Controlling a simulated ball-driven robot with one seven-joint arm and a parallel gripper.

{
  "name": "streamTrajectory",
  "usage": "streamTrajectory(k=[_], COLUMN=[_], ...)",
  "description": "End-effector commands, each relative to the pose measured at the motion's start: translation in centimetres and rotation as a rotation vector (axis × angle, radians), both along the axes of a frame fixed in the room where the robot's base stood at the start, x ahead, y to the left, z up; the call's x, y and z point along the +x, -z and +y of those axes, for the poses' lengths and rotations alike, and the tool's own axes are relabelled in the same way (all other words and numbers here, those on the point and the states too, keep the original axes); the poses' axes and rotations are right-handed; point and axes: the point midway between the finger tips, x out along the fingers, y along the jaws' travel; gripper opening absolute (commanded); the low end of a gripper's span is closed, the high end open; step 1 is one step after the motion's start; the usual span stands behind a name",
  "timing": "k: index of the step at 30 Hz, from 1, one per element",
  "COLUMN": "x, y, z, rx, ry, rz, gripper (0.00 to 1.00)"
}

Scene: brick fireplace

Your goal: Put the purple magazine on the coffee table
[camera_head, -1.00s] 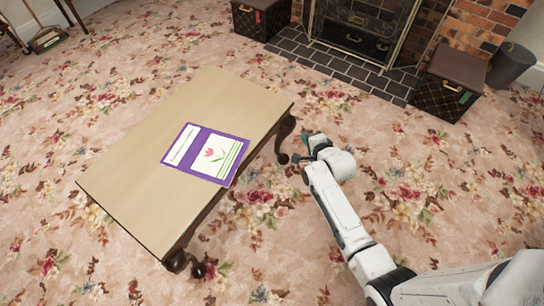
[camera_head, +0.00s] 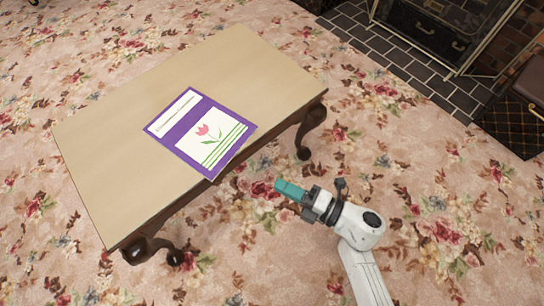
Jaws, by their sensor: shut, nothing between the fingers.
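The purple magazine (camera_head: 178,128), with white panels and a pink flower, lies flat on the wooden coffee table (camera_head: 110,130). It lies near the table's right long edge, and its lower corner reaches that edge. My gripper (camera_head: 281,187), with teal fingertips, is shut and empty. It is to the right of the magazine and table edge in the picture, apart from both, over the carpet. The fingertips point left toward the table.
A curved table leg (camera_head: 311,130) stands near my gripper, and another leg (camera_head: 150,247) is at the lower left. A dark tiled hearth (camera_head: 400,60) and a patterned box (camera_head: 515,112) are at the upper right. Floral carpet around the table is clear.

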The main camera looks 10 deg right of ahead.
Motion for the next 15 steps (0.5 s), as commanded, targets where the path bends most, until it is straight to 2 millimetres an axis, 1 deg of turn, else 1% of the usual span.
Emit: streamTrajectory(k=[2, 5, 15], x=[0.1, 0.8, 4.7], y=[0.1, 0.1, 0.2], z=[0.6, 1.5, 6.8], rx=[-0.009, -0.008, -0.006], ry=[-0.012, -0.012, -0.009], rz=[-0.011, -0.011, -0.010], gripper=[0.00, 0.00, 0.00])
